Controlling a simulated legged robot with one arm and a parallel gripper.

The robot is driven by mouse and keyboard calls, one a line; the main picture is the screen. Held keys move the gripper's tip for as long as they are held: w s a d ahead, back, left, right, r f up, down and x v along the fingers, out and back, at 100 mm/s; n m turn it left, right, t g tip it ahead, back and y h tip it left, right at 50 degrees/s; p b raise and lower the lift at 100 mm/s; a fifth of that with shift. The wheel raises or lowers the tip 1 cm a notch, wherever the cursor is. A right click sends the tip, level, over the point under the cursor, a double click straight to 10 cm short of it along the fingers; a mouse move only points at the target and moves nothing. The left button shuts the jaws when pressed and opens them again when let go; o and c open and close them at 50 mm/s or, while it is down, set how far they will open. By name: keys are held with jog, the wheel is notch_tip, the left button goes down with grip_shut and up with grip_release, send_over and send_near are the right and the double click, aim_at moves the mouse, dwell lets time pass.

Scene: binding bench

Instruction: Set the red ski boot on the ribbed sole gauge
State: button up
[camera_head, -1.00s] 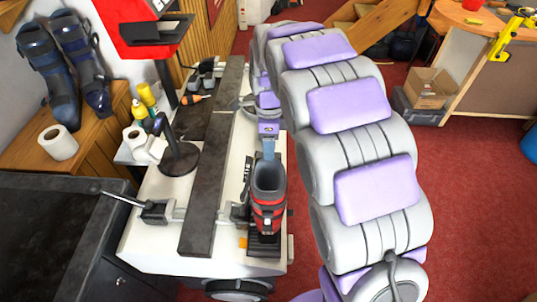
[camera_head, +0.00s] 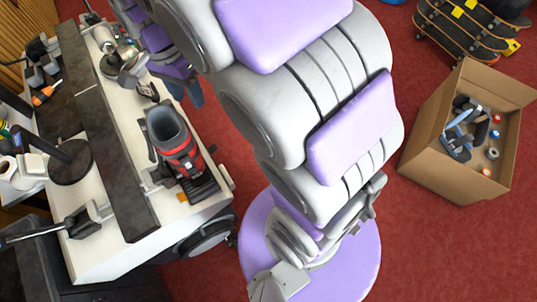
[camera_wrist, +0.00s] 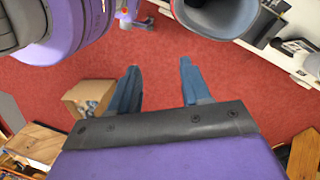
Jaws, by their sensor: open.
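The red, black and grey ski boot (camera_head: 180,150) stands upright on the white bench in the head view. A black ribbed piece, the sole gauge (camera_head: 203,187), shows at its toe; the boot appears to stand on it, though the sole contact is hidden. My gripper (camera_head: 195,95) is beyond the boot, up and right of its cuff in the picture, with a gap between them. In the wrist view its two blue fingers (camera_wrist: 160,85) are spread, with only red floor between them. A grey round opening there, apparently the boot's cuff (camera_wrist: 218,14), is at the top edge, outside the fingers.
A dark rail (camera_head: 107,140) runs along the bench (camera_head: 90,262), left of the boot. A clamp (camera_head: 85,220) and a round-based stand (camera_head: 68,163) are further left. A cardboard box (camera_head: 440,160) with tools stands on the red floor at right. My arm covers the middle.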

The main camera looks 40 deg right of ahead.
jog(key=s+d+f+n, duration=0.1)
jog(key=s+d+n, duration=0.2)
jog(key=s+n, duration=0.3)
jog(key=s+d+f+n, duration=0.1)
jog(key=s+d+n, duration=0.2)
jog(key=s, duration=1.3)
jog(key=shift+s+n, duration=0.3)
jog(key=shift+n, duration=1.2)
jog(key=shift+c, duration=0.2)
